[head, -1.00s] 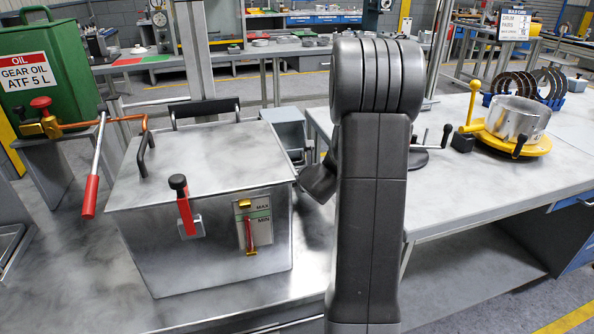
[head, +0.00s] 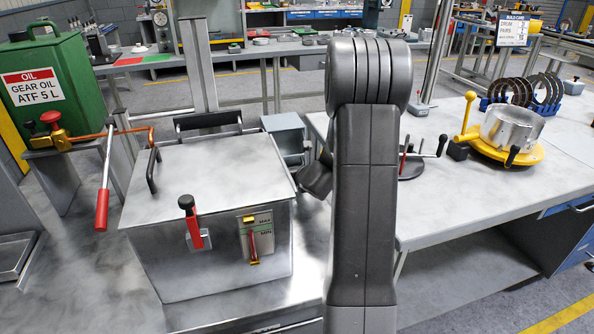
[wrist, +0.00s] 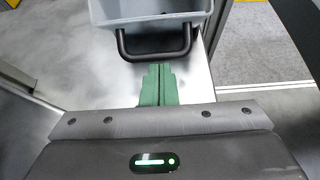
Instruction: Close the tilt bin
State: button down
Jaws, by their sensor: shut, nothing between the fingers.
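The tilt bin is a grey bin (wrist: 150,12) with a black bar handle (wrist: 158,50) at the top of the wrist view. In the head view, a blue-grey box (head: 284,134) behind the metal tank appears to be this bin, partly hidden by the tank and my arm. How far it is tilted I cannot tell. My gripper (wrist: 158,68) shows green fingers that are shut and empty. The fingertips point towards the bin, just below the handle in the wrist view; whether they touch it is unclear. In the head view my arm hides the gripper.
The lidded metal tank (head: 210,180) with black handles stands left of my arm. A red-handled lever (head: 103,195) and a green oil can (head: 40,85) are farther left. At right, a bench (head: 440,200) carries a yellow fixture with a metal drum (head: 512,125).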

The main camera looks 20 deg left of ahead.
jog(key=r+p, duration=0.1)
jog(key=p, duration=0.2)
jog(key=shift+w+a+r+g+h, duration=0.1)
jog(key=shift+a+r+g+h, duration=0.1)
jog(key=shift+r+g+h, duration=0.15)
jog(key=p, duration=0.3)
jog(key=shift+w+a+r+g, duration=0.1)
jog(key=shift+w+r+g, duration=0.1)
jog(key=shift+r+g, duration=0.15)
jog(key=shift+w+r+p, duration=0.15)
jog(key=shift+p, duration=1)
jog(key=r+p, duration=0.1)
jog(key=w+a+r+p, duration=0.1)
jog(key=p, duration=0.1)
jog(key=shift+w+a+r, duration=0.1)
jog(key=shift+w+r, duration=0.05)
jog(key=shift+w, duration=0.05)
jog(key=shift+w+a+r+p, duration=0.55)
jog(key=shift+w+r+p, duration=0.1)
jog(key=shift+p, duration=0.6)
jog(key=shift+w, duration=0.1)
